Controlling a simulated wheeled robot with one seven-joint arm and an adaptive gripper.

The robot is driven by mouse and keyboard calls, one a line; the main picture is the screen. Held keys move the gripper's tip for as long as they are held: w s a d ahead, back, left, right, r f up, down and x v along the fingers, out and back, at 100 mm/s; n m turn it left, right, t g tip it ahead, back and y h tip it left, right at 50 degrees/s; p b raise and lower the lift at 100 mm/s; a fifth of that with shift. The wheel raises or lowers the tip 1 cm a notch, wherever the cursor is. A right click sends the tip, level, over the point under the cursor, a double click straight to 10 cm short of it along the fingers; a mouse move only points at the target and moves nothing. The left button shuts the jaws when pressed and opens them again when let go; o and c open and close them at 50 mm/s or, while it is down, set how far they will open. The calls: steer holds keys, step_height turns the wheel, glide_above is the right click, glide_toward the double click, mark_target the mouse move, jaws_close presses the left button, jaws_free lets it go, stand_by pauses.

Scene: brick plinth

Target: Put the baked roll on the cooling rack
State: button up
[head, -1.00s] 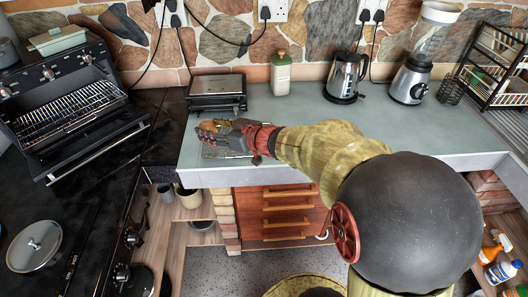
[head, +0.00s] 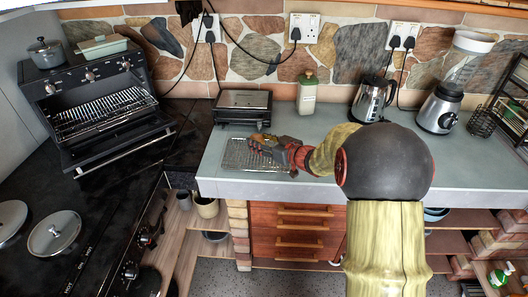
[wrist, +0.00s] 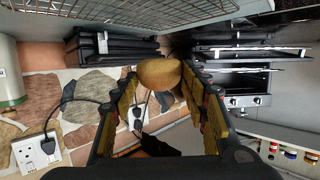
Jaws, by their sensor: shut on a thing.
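My gripper (head: 260,142) is shut on the baked roll, a small golden-brown lump that shows between the two fingers in the wrist view (wrist: 160,73). In the head view the roll is small and mostly hidden by the fingers. The cooling rack (head: 238,158) is a wire grid lying on the grey counter near its front left corner. My gripper is over the rack's right part, reaching in from the right. The rack's wires (wrist: 120,12) also cross the top of the wrist view, with the roll seemingly a little apart from them.
A black and silver grill press (head: 243,106) stands right behind the rack. A green bottle (head: 307,92), a kettle (head: 371,98) and a blender (head: 440,108) stand along the back. An open toaster oven (head: 95,100) is at the left. The counter's middle is mostly clear.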

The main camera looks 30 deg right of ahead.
steer(key=d+f, duration=0.1)
steer(key=w+f, duration=0.1)
steer(key=f, duration=0.1)
steer(key=w+d+f, duration=0.1)
steer(key=shift+w+d+f+b, duration=0.1)
steer(key=shift+d+f+b, duration=0.1)
steer(key=shift+d+b, duration=0.15)
steer(key=shift+a+f+b, duration=0.1)
steer(key=shift+f+b, duration=0.35)
steer(key=shift+f, duration=0.9)
steer(key=shift+f+b, duration=0.15)
steer(key=shift+b, duration=0.15)
steer(key=o, duration=0.8)
